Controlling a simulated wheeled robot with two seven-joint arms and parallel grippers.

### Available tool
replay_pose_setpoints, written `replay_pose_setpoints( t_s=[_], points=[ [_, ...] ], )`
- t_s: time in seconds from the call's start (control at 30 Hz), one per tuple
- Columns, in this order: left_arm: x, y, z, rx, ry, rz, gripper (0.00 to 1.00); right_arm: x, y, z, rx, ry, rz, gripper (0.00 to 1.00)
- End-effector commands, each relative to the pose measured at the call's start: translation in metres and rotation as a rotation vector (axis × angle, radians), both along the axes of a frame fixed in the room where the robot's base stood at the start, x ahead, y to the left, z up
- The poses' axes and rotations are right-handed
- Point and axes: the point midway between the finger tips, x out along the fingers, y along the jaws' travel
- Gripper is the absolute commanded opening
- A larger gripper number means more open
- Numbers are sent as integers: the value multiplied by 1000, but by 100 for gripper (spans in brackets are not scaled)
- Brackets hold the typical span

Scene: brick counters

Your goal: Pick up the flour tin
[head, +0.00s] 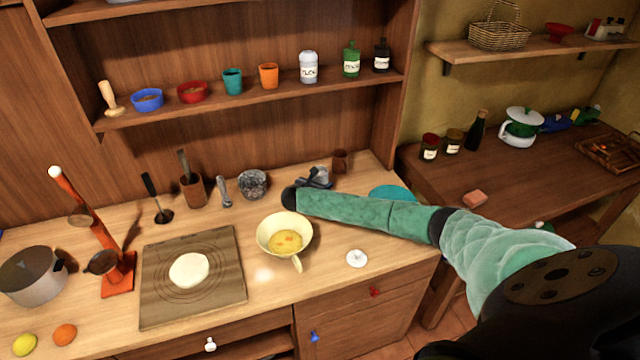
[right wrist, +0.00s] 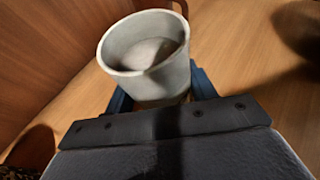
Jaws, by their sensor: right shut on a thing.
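The flour tin (right wrist: 148,58) is a round, open-topped grey tin with a pale mound inside. In the right wrist view it stands between the blue fingers of my right gripper (right wrist: 160,98), which is shut on it. In the head view my right gripper (head: 315,180) is low over the back of the counter, and the grey tin (head: 320,173) shows only in small part there. The arm and gripper hide the rest. I cannot tell whether the tin touches the counter. My left gripper is not in view.
A brown cup (head: 340,161) stands just right of the gripper. A stone mortar (head: 253,184) is to its left, and a cream bowl (head: 285,238) is in front. A teal plate (head: 393,192) lies behind my arm. The shelf (head: 270,102) above holds several jars and cups.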

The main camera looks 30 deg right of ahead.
Motion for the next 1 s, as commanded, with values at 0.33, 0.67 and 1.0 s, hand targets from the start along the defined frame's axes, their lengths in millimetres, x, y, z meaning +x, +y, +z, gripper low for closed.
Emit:
replay_pose_setpoints(
  t_s=[0.33, 0.67, 1.0],
  points=[
    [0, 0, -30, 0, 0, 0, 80, 1, 0, 31, 1, -6, 1, 23],
    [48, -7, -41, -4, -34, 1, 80, -38, -41, 69, -3, -3, 0, 23],
    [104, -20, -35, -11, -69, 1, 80, -71, -74, 99, -3, -1, -1, 23]
  ],
)
